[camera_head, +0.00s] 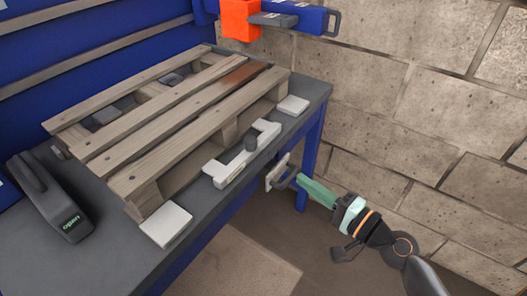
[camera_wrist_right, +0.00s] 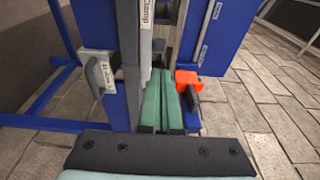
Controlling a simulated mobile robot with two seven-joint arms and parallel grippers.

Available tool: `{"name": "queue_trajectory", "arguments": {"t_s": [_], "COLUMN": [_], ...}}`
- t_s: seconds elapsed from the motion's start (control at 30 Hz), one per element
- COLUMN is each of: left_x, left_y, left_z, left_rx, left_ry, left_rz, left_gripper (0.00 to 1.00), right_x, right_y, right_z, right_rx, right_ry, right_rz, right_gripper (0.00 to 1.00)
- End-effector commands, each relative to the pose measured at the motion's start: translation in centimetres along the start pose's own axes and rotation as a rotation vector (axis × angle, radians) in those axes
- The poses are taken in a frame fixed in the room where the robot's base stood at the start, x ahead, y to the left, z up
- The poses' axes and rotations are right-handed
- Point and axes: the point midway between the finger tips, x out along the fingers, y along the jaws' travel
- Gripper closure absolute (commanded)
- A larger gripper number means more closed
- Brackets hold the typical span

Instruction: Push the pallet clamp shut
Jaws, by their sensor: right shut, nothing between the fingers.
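The wooden pallet (camera_head: 190,115) lies on a dark grey bench top. In the right wrist view a pale strip (camera_wrist_right: 147,22) reads "Clamp". My right gripper (camera_head: 303,183) is shut and empty, off the bench's right edge, close to a small white plate with a grey handle (camera_head: 279,173). Its green fingers (camera_wrist_right: 162,92) point ahead in the wrist view, with the plate (camera_wrist_right: 99,72) to their left. Whether they touch anything is unclear. My left gripper is out of view.
A dark grey device labelled "open" (camera_head: 48,197) stands on the bench at left. White pads (camera_head: 166,224) sit by the pallet corners. An orange block (camera_head: 240,18) on a blue arm is at the back. A stone-block wall (camera_head: 420,110) rises at right.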

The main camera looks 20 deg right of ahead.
Motion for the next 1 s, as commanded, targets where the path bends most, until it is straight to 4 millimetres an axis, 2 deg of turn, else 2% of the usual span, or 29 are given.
{"name": "queue_trajectory", "arguments": {"t_s": [0.17,0.37,0.6,0.8,1.0], "left_x": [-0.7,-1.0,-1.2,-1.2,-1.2], "left_y": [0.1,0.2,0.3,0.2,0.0], "left_z": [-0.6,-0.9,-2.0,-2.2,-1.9], "left_rx": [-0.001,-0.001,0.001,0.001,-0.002], "left_ry": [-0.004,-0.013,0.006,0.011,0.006], "left_rz": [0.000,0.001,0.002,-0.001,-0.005], "left_gripper": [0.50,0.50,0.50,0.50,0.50], "right_x": [2.5,6.3,10.7,12.9,13.5], "right_y": [-0.5,-0.5,-0.3,-0.1,-0.1], "right_z": [0.0,-0.1,0.0,0.0,0.1], "right_rx": [0.000,0.000,0.001,0.000,-0.001], "right_ry": [0.000,0.001,0.000,0.000,0.000], "right_rz": [-0.004,-0.005,-0.003,-0.002,-0.001], "right_gripper": [1.00,1.00,1.00,1.00,1.00]}}
